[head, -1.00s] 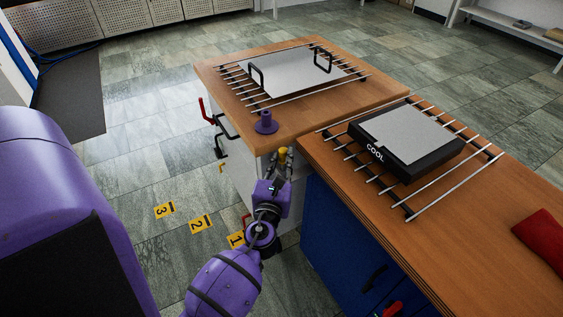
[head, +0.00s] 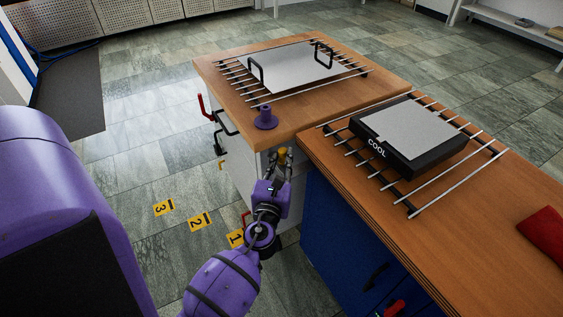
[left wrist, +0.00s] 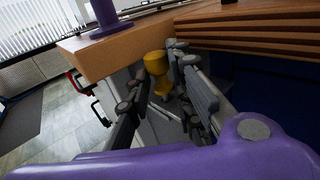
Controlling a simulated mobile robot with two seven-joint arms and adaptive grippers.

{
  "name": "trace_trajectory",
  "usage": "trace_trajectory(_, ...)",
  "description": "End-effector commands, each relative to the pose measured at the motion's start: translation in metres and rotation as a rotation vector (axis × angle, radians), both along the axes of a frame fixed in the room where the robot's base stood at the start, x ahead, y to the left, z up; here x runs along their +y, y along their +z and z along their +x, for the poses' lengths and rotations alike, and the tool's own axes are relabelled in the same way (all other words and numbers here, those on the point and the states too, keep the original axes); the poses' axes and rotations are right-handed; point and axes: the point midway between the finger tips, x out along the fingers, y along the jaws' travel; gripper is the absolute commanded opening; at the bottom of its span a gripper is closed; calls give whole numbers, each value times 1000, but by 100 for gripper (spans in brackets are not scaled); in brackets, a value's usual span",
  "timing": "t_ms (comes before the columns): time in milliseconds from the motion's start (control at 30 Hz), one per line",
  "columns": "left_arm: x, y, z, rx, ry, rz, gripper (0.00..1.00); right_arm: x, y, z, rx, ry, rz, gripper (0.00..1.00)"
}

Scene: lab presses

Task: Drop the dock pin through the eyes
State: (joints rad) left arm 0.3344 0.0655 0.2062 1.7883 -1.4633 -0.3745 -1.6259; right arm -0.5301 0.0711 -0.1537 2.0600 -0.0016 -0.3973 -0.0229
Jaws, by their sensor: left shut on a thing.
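The dock pin, a yellow piece with a rounded head, is in my left gripper (head: 279,166), which is shut on it. In the head view the pin (head: 282,154) is at the gap between the wooden-topped cart (head: 235,92) and the blue bench (head: 335,225), near the cart's front corner. In the left wrist view the pin (left wrist: 156,64) stands roughly upright between the fingers of the left gripper (left wrist: 168,88), below the wooden edge. The eyes cannot be made out; the fingers and the worktop edges cover that spot. My right gripper is out of view.
A purple flanged post (head: 265,119) stands on the cart's near corner. A metal plate with two black handles (head: 295,68) lies on the cart's rack. A black block marked COOL (head: 425,155) sits on the bench rack. A red cloth-like item (head: 543,237) lies at right.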

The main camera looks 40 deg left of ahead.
Motion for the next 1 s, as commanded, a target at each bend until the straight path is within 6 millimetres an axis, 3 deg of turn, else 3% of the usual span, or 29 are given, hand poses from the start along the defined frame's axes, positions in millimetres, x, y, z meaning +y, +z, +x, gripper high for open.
trace_trajectory(100,0,-5,0,1,0,0,0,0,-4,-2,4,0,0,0)
trace_trajectory(133,0,-4,0,1,0,0,24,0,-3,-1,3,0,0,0)
trace_trajectory(267,0,-4,0,3,-1,-1,41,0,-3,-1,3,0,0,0)
trace_trajectory(667,-4,-7,-6,9,-3,-3,42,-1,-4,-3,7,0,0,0)
trace_trajectory(1000,-31,-8,-64,11,1,-2,42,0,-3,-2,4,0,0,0)
